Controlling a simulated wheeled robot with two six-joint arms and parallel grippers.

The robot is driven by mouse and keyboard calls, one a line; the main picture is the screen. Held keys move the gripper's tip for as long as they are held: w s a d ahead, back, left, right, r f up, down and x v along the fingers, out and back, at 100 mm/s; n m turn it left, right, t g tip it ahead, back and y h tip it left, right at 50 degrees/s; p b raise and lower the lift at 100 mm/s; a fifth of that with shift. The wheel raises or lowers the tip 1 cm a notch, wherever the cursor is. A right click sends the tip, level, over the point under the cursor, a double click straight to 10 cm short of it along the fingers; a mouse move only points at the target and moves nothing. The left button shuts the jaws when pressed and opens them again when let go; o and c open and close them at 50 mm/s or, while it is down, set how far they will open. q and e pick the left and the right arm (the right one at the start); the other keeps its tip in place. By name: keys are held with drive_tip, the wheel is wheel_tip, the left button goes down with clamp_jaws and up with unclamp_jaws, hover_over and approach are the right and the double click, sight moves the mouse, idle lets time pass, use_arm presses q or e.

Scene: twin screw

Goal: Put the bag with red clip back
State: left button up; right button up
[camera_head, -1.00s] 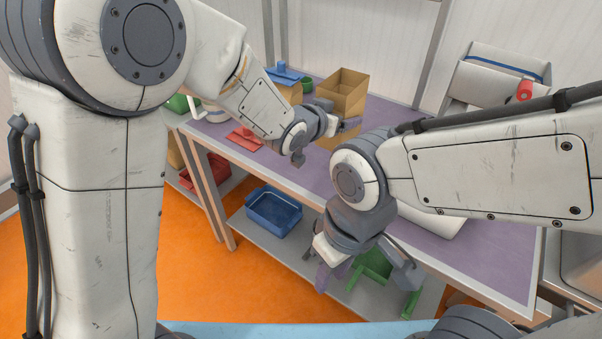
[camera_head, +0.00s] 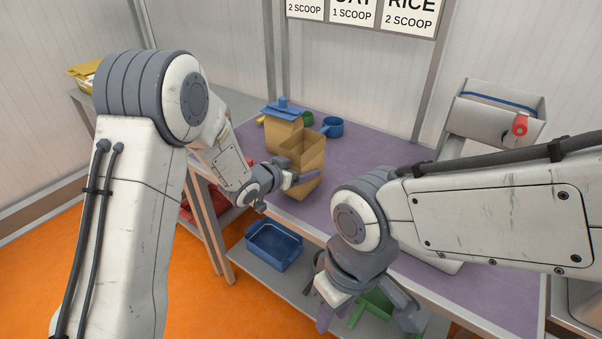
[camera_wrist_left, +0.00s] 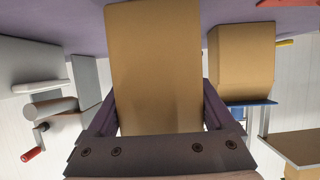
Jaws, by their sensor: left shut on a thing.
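My left gripper (camera_head: 300,180) is shut on a brown paper bag (camera_head: 303,160) with an open top and no clip on it. The bag is upright over the purple table; I cannot tell whether it touches it. In the left wrist view the bag (camera_wrist_left: 155,65) fills the middle between the two fingers (camera_wrist_left: 160,110). A second brown bag with a blue clip (camera_head: 283,112) stands just behind it. A red piece (camera_wrist_left: 287,3) shows at the top edge of the left wrist view; I cannot tell if it is the clip. My right gripper (camera_head: 366,318) is open and empty, low in front of the table.
A blue scoop (camera_head: 333,127) and a green cup (camera_head: 306,118) stand behind the bags. A blue tray (camera_head: 273,247) and a green object (camera_head: 372,308) are on the lower shelf. A grey machine with a red knob (camera_head: 520,125) stands at the right.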

use_arm(q)
drive_tip(key=shift+f, duration=0.9)
drive_tip(key=shift+f, duration=0.15)
drive_tip(key=o, duration=1.3)
